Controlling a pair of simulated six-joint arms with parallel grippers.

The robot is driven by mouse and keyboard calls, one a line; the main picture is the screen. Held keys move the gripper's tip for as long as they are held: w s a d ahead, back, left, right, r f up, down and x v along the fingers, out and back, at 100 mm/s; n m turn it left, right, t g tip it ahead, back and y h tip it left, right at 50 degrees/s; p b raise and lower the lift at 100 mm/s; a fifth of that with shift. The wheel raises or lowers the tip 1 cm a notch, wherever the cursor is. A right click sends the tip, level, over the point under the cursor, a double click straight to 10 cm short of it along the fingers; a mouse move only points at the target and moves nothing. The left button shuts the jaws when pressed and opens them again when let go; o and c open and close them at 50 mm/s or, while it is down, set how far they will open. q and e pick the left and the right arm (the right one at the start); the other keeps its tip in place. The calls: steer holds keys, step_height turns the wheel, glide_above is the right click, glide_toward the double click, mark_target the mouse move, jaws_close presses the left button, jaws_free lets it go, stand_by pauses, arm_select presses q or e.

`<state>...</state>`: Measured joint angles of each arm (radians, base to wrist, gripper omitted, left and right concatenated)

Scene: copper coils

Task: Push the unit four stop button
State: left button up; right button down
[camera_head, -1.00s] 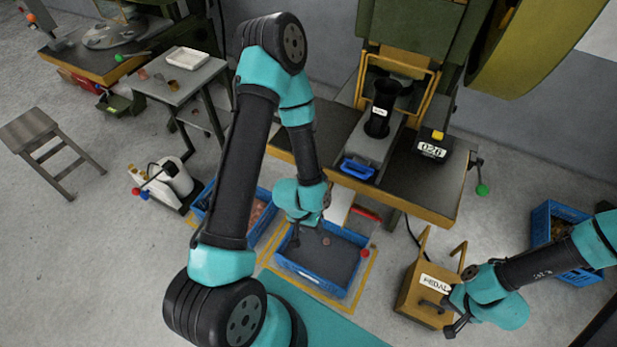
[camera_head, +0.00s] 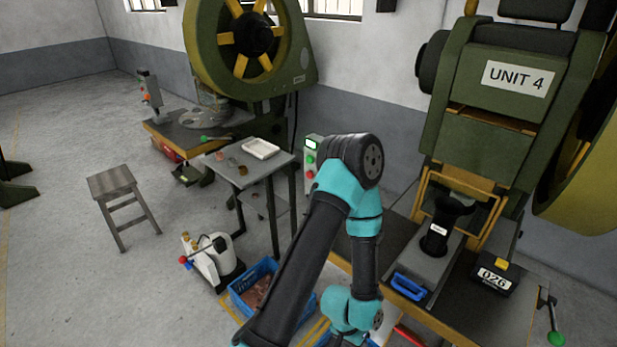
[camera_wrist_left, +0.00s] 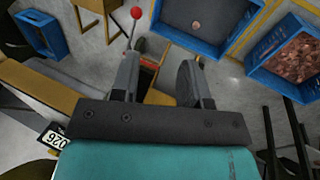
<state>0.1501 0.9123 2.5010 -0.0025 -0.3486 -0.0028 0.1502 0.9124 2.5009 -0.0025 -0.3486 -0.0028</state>
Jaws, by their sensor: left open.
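The press marked UNIT 4 (camera_head: 515,78) stands at the right in the head view. A grey control box (camera_head: 312,166) with a lit display, a green button (camera_head: 311,160) and a red button (camera_head: 309,174) shows behind my left arm, partly hidden by it. I cannot tell which machine it belongs to. My left gripper is cut off at the bottom of the head view. In the left wrist view my left gripper (camera_wrist_left: 160,72) is open and empty, pointing over the floor and blue bins, far from the control box. My right gripper is out of view.
A table (camera_head: 250,170) with a white tray stands left of my arm. A stool (camera_head: 115,190), a white pump (camera_head: 210,262) and a blue bin (camera_head: 240,300) are on the floor. Another press (camera_head: 250,60) stands behind. A red-knobbed lever (camera_wrist_left: 136,14) shows near the gripper.

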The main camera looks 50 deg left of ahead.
arm_select(q)
jaws_close()
stand_by(1.5)
